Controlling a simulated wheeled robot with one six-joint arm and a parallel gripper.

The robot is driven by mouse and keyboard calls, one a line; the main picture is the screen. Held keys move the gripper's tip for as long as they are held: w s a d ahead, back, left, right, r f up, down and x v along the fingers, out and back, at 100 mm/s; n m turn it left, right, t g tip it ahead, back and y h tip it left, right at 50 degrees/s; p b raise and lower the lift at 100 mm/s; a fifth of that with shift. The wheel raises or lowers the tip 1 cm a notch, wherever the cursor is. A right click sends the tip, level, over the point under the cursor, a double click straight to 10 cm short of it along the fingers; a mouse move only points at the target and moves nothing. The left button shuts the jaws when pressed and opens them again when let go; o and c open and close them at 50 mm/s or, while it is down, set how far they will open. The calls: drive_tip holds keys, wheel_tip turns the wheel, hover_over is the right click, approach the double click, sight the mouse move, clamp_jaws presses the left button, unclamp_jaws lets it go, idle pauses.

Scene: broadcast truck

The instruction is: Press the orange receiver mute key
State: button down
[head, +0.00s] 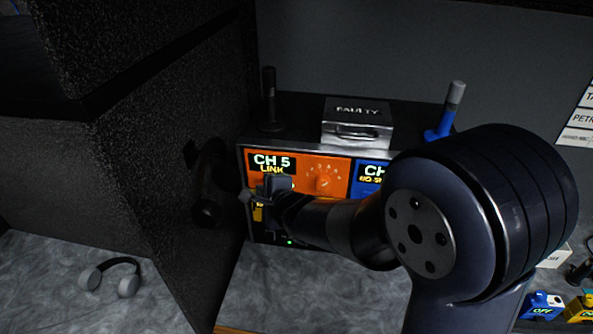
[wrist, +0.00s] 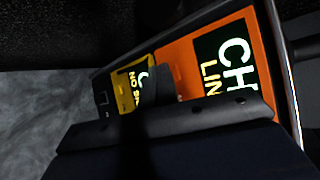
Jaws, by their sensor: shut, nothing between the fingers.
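The orange receiver (head: 343,172) is the upper left panel of a rack, with a display reading CH 5 LINK (head: 272,162) and a knob (head: 323,183). In the wrist view the orange panel (wrist: 178,55) fills the upper middle, with its display (wrist: 228,60) at right. My gripper (head: 250,196) is shut and empty in front of the panel's lower left part. It also shows in the wrist view (wrist: 155,85), over the border of the orange and yellow panels. I cannot tell whether it touches. The mute key cannot be made out; my gripper covers that area.
A yellow panel (wrist: 124,90) lies below the orange one, and a blue panel (head: 369,178) to its right. A box marked FAULTY (head: 357,123) and two antennas, black (head: 269,97) and blue (head: 445,110), stand on top. A dark wall is close at left. Headphones (head: 110,277) lie on the counter.

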drive_tip(key=shift+w, duration=0.15)
idle(0.4)
drive_tip(key=shift+s, duration=0.55)
drive_tip(key=s+b, duration=0.5)
drive_tip(key=s, duration=0.1)
drive_tip(key=shift+a, duration=0.25)
